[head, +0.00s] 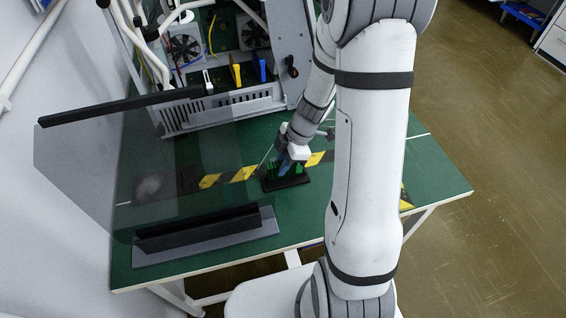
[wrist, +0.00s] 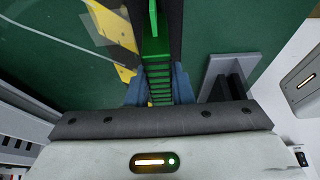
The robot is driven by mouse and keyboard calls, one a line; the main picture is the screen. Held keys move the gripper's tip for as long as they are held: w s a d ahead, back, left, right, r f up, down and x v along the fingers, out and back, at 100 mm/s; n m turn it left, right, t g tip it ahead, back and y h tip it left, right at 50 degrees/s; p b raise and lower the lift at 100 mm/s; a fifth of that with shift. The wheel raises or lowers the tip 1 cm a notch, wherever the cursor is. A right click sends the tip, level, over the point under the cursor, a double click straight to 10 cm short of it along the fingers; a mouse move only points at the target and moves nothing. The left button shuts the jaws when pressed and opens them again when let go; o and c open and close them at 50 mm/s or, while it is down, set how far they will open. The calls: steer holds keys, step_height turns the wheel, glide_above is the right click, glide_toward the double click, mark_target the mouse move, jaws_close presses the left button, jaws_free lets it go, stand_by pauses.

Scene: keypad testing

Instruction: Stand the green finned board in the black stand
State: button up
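The green finned board (head: 271,169) is upright at the black stand (head: 287,183) on the green table. In the wrist view the board (wrist: 160,75) runs away between my two blue fingertips, its row of fins facing the camera. My gripper (head: 288,166) reaches down from above, with a finger on each side of the board, and appears shut on it. The dark stand (wrist: 176,30) shows beside the board in the wrist view. The board's lower edge is hidden, so I cannot tell whether it is fully seated.
A grey base with a black bar (head: 205,243) lies at the table's front left, below a large transparent panel (head: 85,165). An open computer case (head: 222,108) stands at the back. Yellow-black tape (head: 243,174) crosses the table. The table's right side (head: 435,178) is clear.

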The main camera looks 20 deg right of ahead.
steer(key=o, duration=0.4)
steer(key=shift+r, duration=0.1)
steer(key=shift+r+p, duration=0.15)
steer(key=shift+p, duration=0.2)
steer(key=v, duration=1.1)
steer(key=s+a+r+m+t+h, duration=0.1)
steer(key=s+r+m, duration=0.2)
steer(key=m, duration=0.3)
steer(key=s+a+r+m+h, duration=0.1)
steer(key=s+r+m+h, duration=0.1)
steer(key=s+m, duration=0.4)
steer(key=s+a+r+m+t+h, duration=0.1)
steer(key=s+r+m, duration=0.2)
steer(key=s+m, duration=0.2)
steer(key=shift+a+r+m+t+b, duration=0.3)
steer(key=shift+r+m+b, duration=0.1)
steer(key=shift+m, duration=0.1)
